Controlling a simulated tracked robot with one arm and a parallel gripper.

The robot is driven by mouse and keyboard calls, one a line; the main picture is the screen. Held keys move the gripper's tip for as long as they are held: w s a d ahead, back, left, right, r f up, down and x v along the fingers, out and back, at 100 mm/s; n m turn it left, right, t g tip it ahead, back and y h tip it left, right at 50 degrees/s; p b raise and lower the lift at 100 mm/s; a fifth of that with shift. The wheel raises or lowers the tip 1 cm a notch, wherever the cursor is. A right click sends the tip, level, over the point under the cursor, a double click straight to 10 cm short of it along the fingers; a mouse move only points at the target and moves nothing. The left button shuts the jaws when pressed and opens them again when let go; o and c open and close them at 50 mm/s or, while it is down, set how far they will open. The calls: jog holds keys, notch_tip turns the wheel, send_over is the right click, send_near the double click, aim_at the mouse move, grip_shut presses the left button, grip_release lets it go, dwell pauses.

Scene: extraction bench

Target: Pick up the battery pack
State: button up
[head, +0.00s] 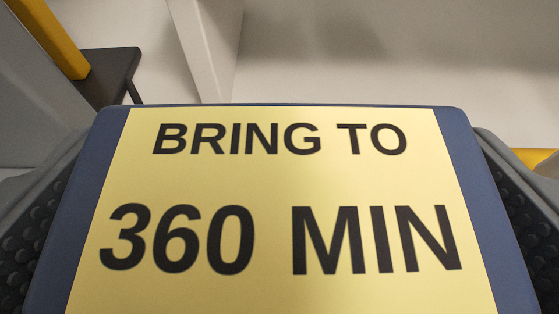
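A blue block with a large yellow label fills the lower middle of the head view; I take it to be the battery pack (285,180). The label reads "BRING TO 360 MIN" in black. My gripper (286,150) has one dark, dimpled finger pad against the left side of the pack and one against the right side. No gap shows between pads and pack, so the gripper looks shut on it. The pack's underside and whatever is beneath it are hidden.
A yellow post (50,38) and a dark flat surface (108,72) stand at the upper left. A pale upright (205,45) rises behind the pack. Something yellow (535,157) shows at the right edge. The pale area at the upper right looks clear.

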aim_at(281, 112)
jog(key=shift+w+f, duration=0.25)
jog(key=shift+w, duration=0.4)
jog(key=c, duration=1.5)
jog(key=shift+r, duration=0.1)
notch_tip(281, 112, up, 4)
jog(key=shift+f, duration=0.25)
jog(key=s+b, duration=0.2)
jog(key=s, duration=0.3)
jog(key=s+r+b, duration=0.1)
jog(key=s+b, duration=0.2)
jog(key=s, duration=0.2)
jog(key=s+b, duration=0.2)
jog(key=s, duration=0.4)
jog(key=shift+a+r+b, duration=0.1)
jog(key=shift+r+b, duration=0.05)
jog(key=shift+b, duration=0.25)
